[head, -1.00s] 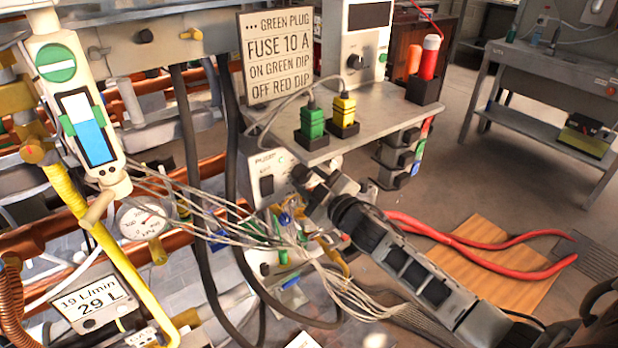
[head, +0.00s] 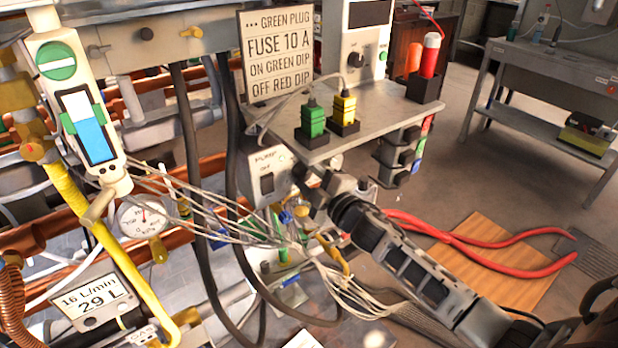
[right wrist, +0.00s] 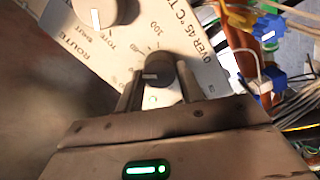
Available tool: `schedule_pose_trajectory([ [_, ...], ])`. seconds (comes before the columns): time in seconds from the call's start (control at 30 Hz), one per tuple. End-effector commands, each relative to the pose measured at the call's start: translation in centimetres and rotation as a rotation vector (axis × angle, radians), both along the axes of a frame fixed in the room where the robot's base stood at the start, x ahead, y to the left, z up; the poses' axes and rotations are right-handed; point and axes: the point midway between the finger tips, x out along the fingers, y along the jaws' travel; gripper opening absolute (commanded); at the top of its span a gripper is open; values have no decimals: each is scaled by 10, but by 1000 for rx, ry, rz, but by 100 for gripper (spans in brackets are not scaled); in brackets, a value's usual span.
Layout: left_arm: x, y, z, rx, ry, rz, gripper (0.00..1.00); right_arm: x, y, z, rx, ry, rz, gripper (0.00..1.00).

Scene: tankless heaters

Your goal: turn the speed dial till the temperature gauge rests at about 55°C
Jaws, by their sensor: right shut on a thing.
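In the right wrist view my right gripper (right wrist: 153,92) is shut on a small dark dial (right wrist: 158,70), one finger on each side of it. The dial sits on a white panel with a printed scale reading 100, beside the words "OVER 45°C". In the head view my right gripper (head: 318,192) reaches in below the grey shelf, and the dial cannot be made out there. A round white gauge (head: 143,216) at left seems to be marked kPa. Part of another round gauge (head: 336,162) shows under the shelf; its reading is hidden. My left gripper is not in view.
A display (head: 90,298) reads 16 L/min and 29 L. A pump switch box (head: 266,178) and loose wires (head: 215,215) crowd my right gripper. Green (head: 312,122) and yellow (head: 343,108) plugs stand on the shelf. Another knob (right wrist: 95,10) sits close by.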

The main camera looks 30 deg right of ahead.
Motion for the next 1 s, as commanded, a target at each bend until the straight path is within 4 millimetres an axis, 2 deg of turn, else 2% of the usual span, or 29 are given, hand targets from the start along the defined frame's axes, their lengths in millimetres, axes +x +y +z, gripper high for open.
schedule_pose_trajectory([
  [0.17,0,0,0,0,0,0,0,0,0,0,1,1,0,14],
  [0.2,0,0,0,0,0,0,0,0,0,0,1,1,0,40],
  [0.27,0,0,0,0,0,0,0,0,0,0,1,1,0,57],
  [0.3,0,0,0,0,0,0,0,0,0,0,1,1,0,59],
  [0.57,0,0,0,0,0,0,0,-1,0,0,2,1,0,59],
  [0.67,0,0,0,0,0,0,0,-7,-1,-1,2,2,0,59],
  [0.77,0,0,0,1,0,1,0,-21,-3,-2,3,4,0,59],
  [1.0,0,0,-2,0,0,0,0,-77,-10,-3,2,6,0,59],
])
